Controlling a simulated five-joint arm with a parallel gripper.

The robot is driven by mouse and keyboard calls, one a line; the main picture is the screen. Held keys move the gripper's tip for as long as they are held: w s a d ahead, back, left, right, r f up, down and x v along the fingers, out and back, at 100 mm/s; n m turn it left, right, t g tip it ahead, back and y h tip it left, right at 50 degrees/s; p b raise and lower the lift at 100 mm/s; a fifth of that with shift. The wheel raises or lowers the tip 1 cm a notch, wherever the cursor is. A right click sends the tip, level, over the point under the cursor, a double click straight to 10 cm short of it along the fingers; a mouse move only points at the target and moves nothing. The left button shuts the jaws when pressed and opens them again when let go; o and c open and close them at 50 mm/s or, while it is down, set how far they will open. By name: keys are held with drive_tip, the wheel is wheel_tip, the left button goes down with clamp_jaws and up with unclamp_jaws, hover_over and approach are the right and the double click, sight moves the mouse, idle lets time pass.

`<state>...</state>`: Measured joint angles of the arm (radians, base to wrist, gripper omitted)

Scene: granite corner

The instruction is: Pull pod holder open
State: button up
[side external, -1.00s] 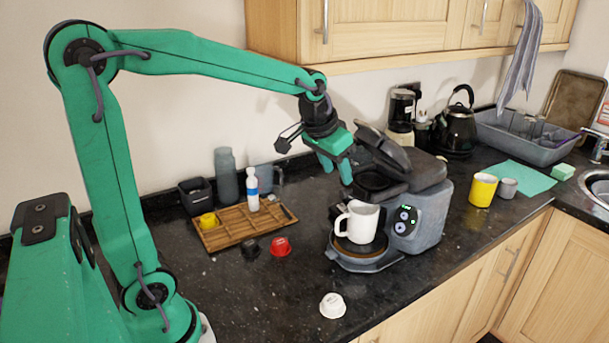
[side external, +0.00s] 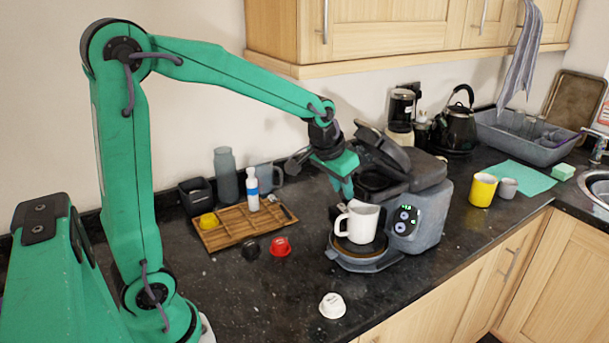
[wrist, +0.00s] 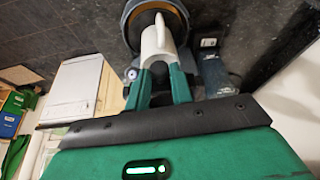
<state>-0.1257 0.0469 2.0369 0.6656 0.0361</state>
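The grey coffee machine (side external: 428,215) stands on the counter with its dark lid (side external: 385,150) raised. The dark pod holder area (side external: 374,182) lies below the lid. A white mug (side external: 358,222) stands on the round drip tray (side external: 362,258); the mug also shows in the wrist view (wrist: 156,40). My gripper (side external: 346,190) points down at the machine's front, just left of the pod holder area and above the mug. In the wrist view its two green fingers (wrist: 159,72) are apart. I cannot tell whether they touch the holder.
A wooden tray (side external: 240,233) with a yellow pod and a white bottle lies to the left. A black pod (side external: 250,248), a red pod (side external: 279,247) and a white pod (side external: 332,305) lie on the counter. A yellow mug (side external: 482,190) stands right. The front counter is mostly clear.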

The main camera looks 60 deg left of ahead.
clamp_jaws()
drive_tip(key=shift+s, duration=0.15)
drive_tip(key=s, duration=0.8)
drive_tip(key=shift+s, duration=0.2)
drive_tip(key=shift+a+r, duration=0.1)
drive_tip(key=o, duration=0.7)
unclamp_jaws()
